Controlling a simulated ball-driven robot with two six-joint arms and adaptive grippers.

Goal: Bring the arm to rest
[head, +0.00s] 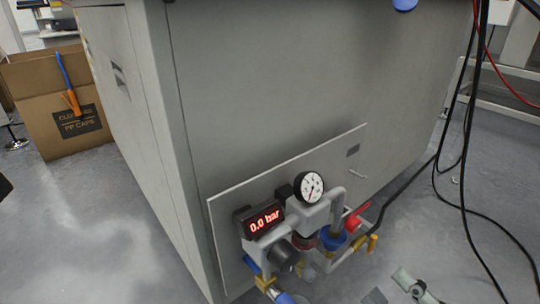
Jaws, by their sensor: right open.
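My right gripper (392,288) shows at the bottom edge, right of the middle, partly cut off by the frame. Its grey fingers are apart, with no object visible between them. It appears in front of the floor, to the right of the pipework on the grey cabinet (290,90). My left gripper is not identifiable in the head view.
The cabinet's panel carries a display (264,223) reading 0.0 bar, a round gauge (312,187) and a red valve handle (357,217). Black cables (466,170) hang at the right. An open cardboard box (58,110) stands left.

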